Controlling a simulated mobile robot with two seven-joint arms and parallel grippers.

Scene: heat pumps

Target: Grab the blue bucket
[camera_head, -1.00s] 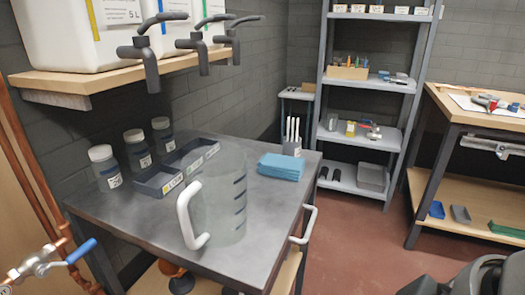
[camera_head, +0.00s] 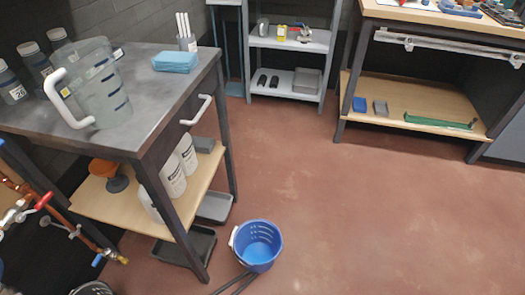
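The blue bucket (camera_head: 257,245) stands upright on the reddish floor, just right of the front leg of the metal-topped table. Its open top faces up and it looks empty. A pale handle piece shows on its left side. A dark thin thing lies on the floor against its lower left. Neither of my grippers shows in the head view.
The metal-topped table (camera_head: 150,105) stands at the left, with a clear jug (camera_head: 103,90) on top. Grey trays (camera_head: 215,206) lie under its lower shelf. A workbench (camera_head: 410,122) stands at the back right. The floor (camera_head: 350,200) right of the bucket is clear.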

